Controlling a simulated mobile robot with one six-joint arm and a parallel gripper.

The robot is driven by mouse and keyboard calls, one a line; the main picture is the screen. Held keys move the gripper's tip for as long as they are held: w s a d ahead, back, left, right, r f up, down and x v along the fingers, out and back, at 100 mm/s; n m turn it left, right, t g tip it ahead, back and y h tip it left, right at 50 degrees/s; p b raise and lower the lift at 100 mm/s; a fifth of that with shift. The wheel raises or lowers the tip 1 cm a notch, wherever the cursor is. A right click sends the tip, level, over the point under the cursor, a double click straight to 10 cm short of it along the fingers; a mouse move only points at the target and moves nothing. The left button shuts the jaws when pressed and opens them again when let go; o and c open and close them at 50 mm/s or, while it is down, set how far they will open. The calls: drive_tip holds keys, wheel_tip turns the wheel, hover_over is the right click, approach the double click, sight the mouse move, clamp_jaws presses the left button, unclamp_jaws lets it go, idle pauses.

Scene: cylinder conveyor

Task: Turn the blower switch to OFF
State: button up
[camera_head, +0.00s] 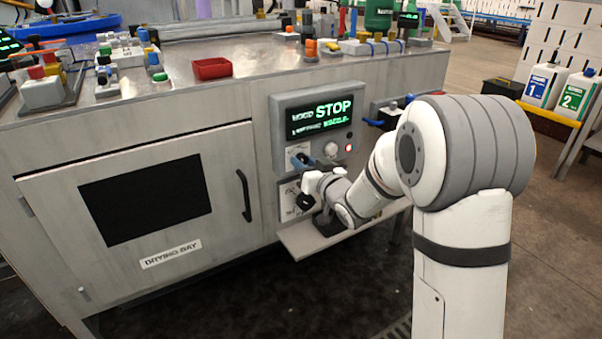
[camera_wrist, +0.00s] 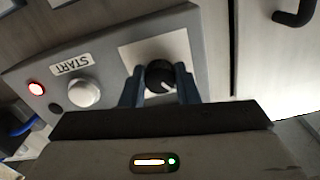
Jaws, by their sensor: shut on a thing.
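A round black knob (camera_wrist: 160,75) with a white pointer line sits on a pale plate on the grey control panel (camera_head: 280,130). In the wrist view the pointer line points down and slightly right. My gripper (camera_wrist: 159,92) has its two dark blue fingers on either side of the knob, shut on it. In the head view my gripper (camera_head: 308,161) is at the panel's lower left, below the display (camera_head: 319,116) that reads STOP. The knob's plate lettering is not readable, so I cannot read an OFF position.
A white START button (camera_wrist: 84,92) and a lit red lamp (camera_wrist: 37,89) are beside the knob. A second panel with a black knob (camera_head: 305,201) lies below, and a small shelf (camera_head: 300,240) juts out under it. The drying bay door handle (camera_head: 243,195) is to the left.

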drive_tip(key=shift+r+n+b, duration=0.1)
drive_tip(key=shift+n+b, duration=0.75)
drive_tip(key=shift+n, duration=0.25)
drive_tip(key=o, duration=0.7)
drive_tip(key=shift+s+r, duration=0.1)
drive_tip(key=shift+r, duration=0.05)
drive_tip(key=shift+o, duration=1.4)
drive_tip(key=p+v, duration=0.1)
drive_tip(key=v, duration=0.6)
drive_tip(key=shift+s+d+p, duration=0.3)
drive_tip(key=shift+p, duration=0.1)
